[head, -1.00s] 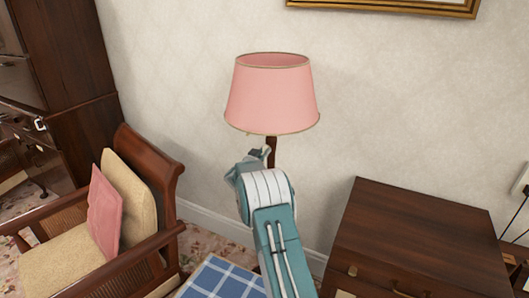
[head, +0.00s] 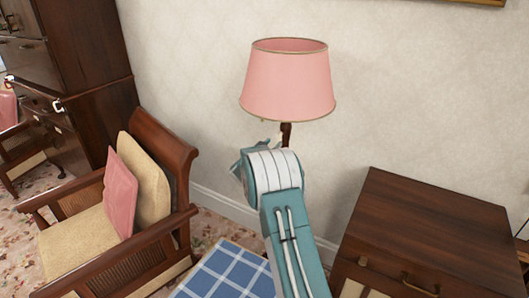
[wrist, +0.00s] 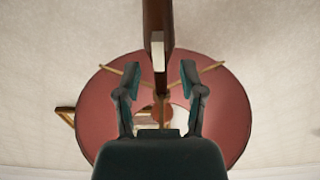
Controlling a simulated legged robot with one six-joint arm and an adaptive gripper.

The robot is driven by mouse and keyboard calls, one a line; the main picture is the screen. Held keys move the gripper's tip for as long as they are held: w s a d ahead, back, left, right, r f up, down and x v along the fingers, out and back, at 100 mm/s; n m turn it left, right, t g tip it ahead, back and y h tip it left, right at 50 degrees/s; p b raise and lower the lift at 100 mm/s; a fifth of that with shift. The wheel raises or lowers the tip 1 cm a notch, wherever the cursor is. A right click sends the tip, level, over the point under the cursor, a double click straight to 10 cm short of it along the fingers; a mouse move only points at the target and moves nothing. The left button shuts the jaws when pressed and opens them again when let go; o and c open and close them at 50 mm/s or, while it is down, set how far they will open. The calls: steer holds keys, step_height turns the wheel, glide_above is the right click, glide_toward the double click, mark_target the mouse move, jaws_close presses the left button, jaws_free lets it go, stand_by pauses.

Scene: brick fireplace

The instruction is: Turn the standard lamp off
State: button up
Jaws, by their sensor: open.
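The standard lamp has a pink shade (head: 288,85) with gold trim and a dark wooden pole (head: 286,134). It stands against the wall. In the wrist view I look up into the shade (wrist: 105,118) from below, and the pole (wrist: 157,18) comes down from the top edge. A small pale patch (wrist: 157,50) shows on the pole. My gripper (wrist: 160,72) is open and empty, with its fingers apart on either side of the pole in that picture; I cannot tell whether they touch it. In the head view my arm mostly hides the gripper.
A wooden armchair (head: 155,150) with a pink cushion (head: 120,192) stands at left. A dark wooden chest (head: 425,225) is at right. A blue checked surface (head: 232,272) lies low between them. A dark cabinet (head: 75,55) stands at far left.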

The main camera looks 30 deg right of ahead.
steer(key=v, duration=0.7)
steer(key=shift+a, duration=0.25)
steer(key=shift+f, duration=0.1)
steer(key=a+r+n+t+y, duration=0.5)
steer(key=a+r+y, duration=0.3)
steer(key=a+r, duration=0.25)
steer(key=s+a+r+n+g+y, duration=0.1)
steer(key=s+a+r+n+y, duration=0.2)
steer(key=s+a+r+y, duration=0.45)
steer(key=s+a+f+n+g, duration=0.1)
steer(key=s+a+f+g, duration=0.1)
steer(key=s, duration=0.9)
steer(key=s+a+f+n+g, duration=0.1)
steer(key=s+a+f+g, duration=0.1)
steer(key=s, duration=0.9)
steer(key=s+a+f+n+g, duration=0.1)
steer(key=s+a+f+g, duration=0.1)
steer(key=s, duration=0.9)
steer(key=shift+s+f+n+g, duration=0.4)
steer(key=shift+f+g, duration=0.1)
steer(key=shift+g, duration=0.3)
